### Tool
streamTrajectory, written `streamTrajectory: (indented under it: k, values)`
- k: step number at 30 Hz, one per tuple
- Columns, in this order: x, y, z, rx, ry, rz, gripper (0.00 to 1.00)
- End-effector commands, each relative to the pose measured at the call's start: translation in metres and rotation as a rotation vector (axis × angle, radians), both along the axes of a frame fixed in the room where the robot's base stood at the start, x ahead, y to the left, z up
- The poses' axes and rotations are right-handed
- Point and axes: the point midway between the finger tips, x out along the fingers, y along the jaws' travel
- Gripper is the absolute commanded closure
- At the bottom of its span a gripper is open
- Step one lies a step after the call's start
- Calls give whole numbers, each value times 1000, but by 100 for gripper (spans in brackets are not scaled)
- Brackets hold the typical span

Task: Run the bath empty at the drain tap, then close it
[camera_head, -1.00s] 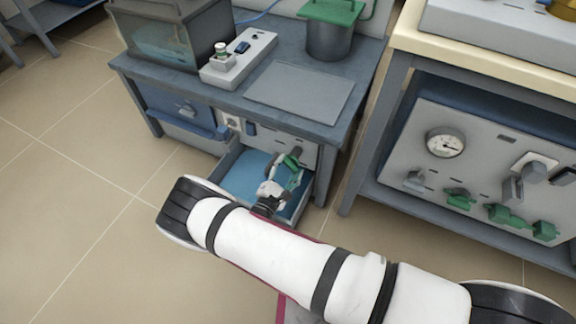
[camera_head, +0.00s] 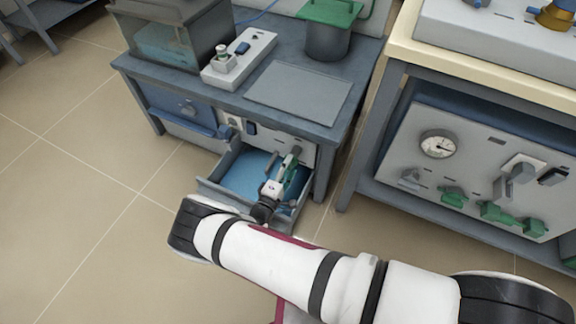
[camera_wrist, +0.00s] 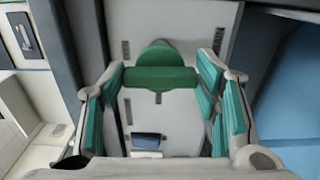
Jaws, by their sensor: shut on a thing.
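The drain tap's green handle (camera_wrist: 160,78) sticks out from a pale panel; it also shows in the head view (camera_head: 292,160). My gripper (camera_wrist: 163,74) has its teal-padded fingers at the two ends of this handle and is shut on it. In the head view my gripper (camera_head: 280,177) reaches low under the bench, over a pulled-out tray (camera_head: 205,188) with a blue inside. The bath, taken to be the clear tank (camera_head: 165,48), stands on the bench at the top left and holds some bluish water. The tap's outlet is hidden.
The bench (camera_head: 360,72) carries a control box (camera_head: 238,58), a flat grey plate (camera_head: 298,92) and a pot with a green lid (camera_head: 328,38). A second bench at right has a panel with a gauge (camera_head: 437,145) and green valves. Floor at left is clear.

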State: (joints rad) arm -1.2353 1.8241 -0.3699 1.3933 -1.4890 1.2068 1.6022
Motion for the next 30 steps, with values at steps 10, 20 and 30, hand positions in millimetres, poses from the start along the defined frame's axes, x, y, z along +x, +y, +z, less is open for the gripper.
streamTrajectory:
  k: [10, 20, 30]
  values:
    - [-1, 0, -1, 42, -13, -1, 71]
    - [-1, 0, -1, 42, -12, -1, 35]
    - [0, 0, -1, 41, -14, 0, 23]
